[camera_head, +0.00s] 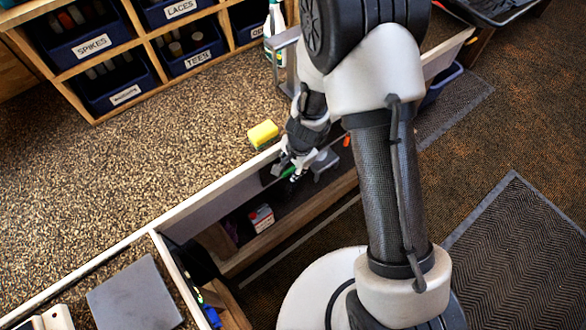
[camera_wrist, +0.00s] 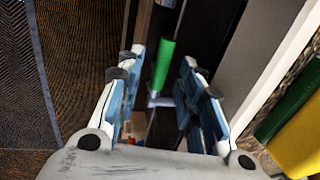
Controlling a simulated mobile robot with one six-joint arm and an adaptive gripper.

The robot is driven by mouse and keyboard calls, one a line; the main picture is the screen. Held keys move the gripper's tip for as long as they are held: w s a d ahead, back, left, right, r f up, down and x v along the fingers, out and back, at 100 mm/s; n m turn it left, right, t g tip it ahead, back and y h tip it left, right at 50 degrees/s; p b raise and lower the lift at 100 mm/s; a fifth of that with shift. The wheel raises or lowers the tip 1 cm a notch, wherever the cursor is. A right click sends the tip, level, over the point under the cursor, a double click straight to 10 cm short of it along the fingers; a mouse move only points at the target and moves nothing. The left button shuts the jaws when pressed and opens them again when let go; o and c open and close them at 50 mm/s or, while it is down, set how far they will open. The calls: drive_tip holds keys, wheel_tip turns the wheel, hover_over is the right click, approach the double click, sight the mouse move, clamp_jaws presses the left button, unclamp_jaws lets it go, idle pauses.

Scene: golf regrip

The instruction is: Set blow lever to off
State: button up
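A green handle (camera_wrist: 163,64), which looks like the blow lever, shows upright between the fingers of my gripper (camera_wrist: 161,62) in the wrist view. The fingers stand apart, with gaps visible on both sides of the handle. In the head view my gripper (camera_head: 289,170) points down over the front edge of the counter, into the open space under it. A bit of green (camera_head: 284,172) shows there beside the fingertips. The base of the handle and any off marking cannot be made out.
A low wooden shelf (camera_head: 285,223) below the counter edge holds a small red-and-white box (camera_head: 261,217). Labelled bins (camera_head: 93,45) stand at the back. Dark floor lies to the right.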

drive_tip(key=shift+f, duration=0.1)
clamp_jaws()
idle(0.4)
idle(0.4)
